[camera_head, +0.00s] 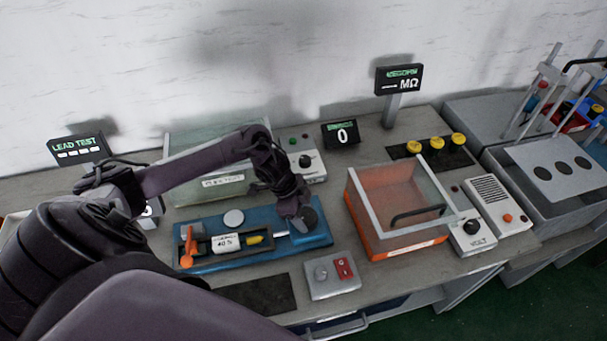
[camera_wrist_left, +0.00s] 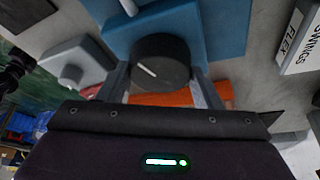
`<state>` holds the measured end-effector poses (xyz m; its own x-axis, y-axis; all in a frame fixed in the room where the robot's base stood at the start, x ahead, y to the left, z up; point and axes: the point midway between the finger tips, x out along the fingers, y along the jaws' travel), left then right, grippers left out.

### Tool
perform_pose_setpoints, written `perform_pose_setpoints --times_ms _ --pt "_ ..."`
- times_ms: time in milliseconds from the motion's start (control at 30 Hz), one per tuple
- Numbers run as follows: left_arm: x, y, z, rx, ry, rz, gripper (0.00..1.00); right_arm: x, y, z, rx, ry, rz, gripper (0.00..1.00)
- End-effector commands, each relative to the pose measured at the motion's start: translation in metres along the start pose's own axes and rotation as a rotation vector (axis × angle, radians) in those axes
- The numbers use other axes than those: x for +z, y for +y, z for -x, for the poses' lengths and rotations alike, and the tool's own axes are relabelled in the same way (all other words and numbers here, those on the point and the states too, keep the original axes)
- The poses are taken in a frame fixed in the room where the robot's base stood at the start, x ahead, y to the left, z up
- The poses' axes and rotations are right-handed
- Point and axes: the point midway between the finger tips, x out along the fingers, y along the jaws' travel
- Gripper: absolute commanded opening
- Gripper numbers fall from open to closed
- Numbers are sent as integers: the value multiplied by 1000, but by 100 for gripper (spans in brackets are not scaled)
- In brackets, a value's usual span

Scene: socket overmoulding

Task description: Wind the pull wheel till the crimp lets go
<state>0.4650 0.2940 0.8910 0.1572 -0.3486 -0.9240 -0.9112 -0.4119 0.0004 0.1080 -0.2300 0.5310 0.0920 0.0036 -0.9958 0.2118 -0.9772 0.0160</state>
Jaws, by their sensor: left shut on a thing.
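The pull wheel (camera_wrist_left: 160,60) is a dark round knob with a white line on its face, in the middle of the left wrist view. It stands at the right end of the blue pull tester (camera_head: 215,262) in the head view, partly behind my gripper. My left gripper (camera_wrist_left: 163,85) is shut on the wheel, one finger on each side; it also shows in the head view (camera_head: 299,222). On the tester are an orange lever (camera_head: 188,248), a label plate reading about 40 and a yellow piece (camera_head: 254,240) next to a thin metal rod. I cannot make out the crimp itself. My right gripper is not in view.
An orange-based clear box (camera_head: 400,243) stands right of the tester. A grey switch box (camera_head: 332,278) with a red switch and a dark mat (camera_head: 258,295) lie in front. Behind are a clear-walled case (camera_head: 190,190) and a display (camera_head: 341,134) reading 0.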

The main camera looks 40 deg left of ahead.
Motion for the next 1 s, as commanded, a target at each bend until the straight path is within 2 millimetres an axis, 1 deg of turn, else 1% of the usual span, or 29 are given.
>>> perform_pose_setpoints --times_ms 133,167,300,567,667,767,1000 --pt "-1 -1 1 -3 2 1 36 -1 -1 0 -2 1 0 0" --pt "-1 -1 1 -3 2 1 63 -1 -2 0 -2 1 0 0" --pt "-1 -1 1 -3 2 1 81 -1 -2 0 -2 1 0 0" --pt "0 0 1 -2 1 1 81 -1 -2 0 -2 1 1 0" --pt "0 -1 6 -2 1 1 81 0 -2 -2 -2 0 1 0" --pt "1 -1 19 -4 0 0 81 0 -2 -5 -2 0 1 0" --pt "1 -1 59 -4 0 -1 81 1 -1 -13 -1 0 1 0"
